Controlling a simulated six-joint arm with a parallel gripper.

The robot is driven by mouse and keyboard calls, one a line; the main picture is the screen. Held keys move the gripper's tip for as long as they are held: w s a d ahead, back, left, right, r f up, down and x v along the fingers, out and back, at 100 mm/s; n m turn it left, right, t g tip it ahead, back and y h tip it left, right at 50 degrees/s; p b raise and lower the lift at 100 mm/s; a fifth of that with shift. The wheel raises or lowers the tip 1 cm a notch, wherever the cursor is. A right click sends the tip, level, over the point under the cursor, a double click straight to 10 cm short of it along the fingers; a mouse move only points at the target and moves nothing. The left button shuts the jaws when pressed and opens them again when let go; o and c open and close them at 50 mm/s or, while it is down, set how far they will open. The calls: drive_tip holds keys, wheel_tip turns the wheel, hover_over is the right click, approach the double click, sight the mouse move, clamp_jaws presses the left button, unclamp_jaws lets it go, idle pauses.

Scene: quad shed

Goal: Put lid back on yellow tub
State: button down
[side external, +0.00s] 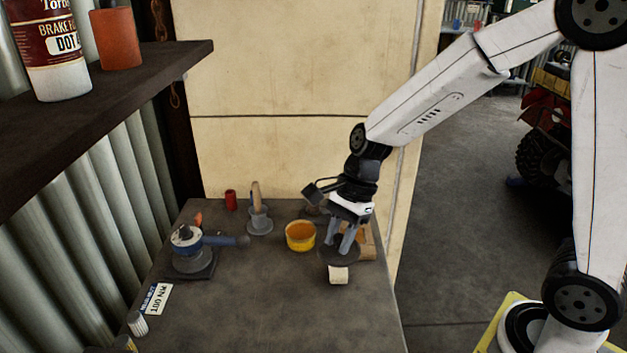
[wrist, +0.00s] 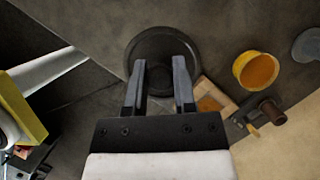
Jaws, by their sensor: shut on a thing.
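The yellow tub (side external: 300,243) stands upright and open on the bench, with orange contents showing inside; it also shows in the wrist view (wrist: 240,72). A dark round lid (side external: 338,258) is under my gripper (side external: 343,243), to the right of the tub and apart from it. In the wrist view the lid (wrist: 135,58) lies beyond the fingers of my gripper (wrist: 158,88), which are shut on its central knob. The lid looks roughly level. How far it is above the bench is hard to tell.
A wooden frame or box (side external: 368,244) is close behind the gripper on the right. A grinder-like tool (side external: 190,255), a grey pot with a brush (side external: 259,222) and a red can (side external: 231,200) stand left. A cream-coloured object (side external: 338,275) is in front of the lid. The bench's front middle is clear.

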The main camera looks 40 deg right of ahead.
drive_tip(key=w+d+f, duration=0.1)
drive_tip(key=w+d, duration=0.2)
drive_tip(key=w, duration=0.5)
drive_tip(key=w+d+f, duration=0.1)
drive_tip(key=w+d, duration=0.2)
drive_tip(key=w, duration=0.6)
drive_tip(key=shift+d, duration=0.15)
drive_tip(key=shift+f, duration=0.1)
drive_tip(key=shift+f, duration=3.05)
drive_tip(key=shift+f, duration=0.15)
unclamp_jaws()
idle(0.4)
